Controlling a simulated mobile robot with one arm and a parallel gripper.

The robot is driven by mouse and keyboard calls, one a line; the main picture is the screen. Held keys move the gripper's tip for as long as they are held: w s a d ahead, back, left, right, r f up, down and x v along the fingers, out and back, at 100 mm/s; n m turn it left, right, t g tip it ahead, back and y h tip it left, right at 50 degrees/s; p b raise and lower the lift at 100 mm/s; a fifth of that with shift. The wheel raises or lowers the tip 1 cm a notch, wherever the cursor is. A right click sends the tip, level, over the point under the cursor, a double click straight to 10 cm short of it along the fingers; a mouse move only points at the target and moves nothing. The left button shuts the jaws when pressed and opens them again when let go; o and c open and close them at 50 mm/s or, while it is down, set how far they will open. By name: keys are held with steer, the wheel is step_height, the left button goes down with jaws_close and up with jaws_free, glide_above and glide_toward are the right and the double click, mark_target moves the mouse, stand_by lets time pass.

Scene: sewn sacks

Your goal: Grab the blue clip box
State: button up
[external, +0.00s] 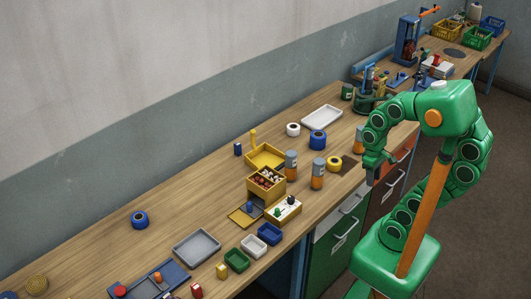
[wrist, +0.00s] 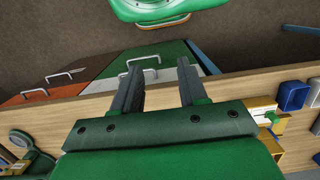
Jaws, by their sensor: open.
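A small open blue box (external: 269,233) stands near the front edge of the workbench, right of a white tray and a green tray. A blue box also shows at the right edge in the wrist view (wrist: 292,95). A smaller upright blue block (external: 238,149) stands near the wall side. I cannot tell for sure which of these is the clip box. My gripper (external: 371,178) hangs at the bench's front edge, well right of both. In the wrist view its two fingers (wrist: 158,85) are apart with nothing between them.
Between my gripper and the blue box stand grey-orange cans (external: 317,174), a yellow tape roll (external: 334,163) and a yellow organizer (external: 268,158). Drawers (external: 340,220) with handles are below the bench edge. The bench's left back part is mostly clear.

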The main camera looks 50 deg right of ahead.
steer(key=o, duration=0.4)
steer(key=shift+w, duration=0.1)
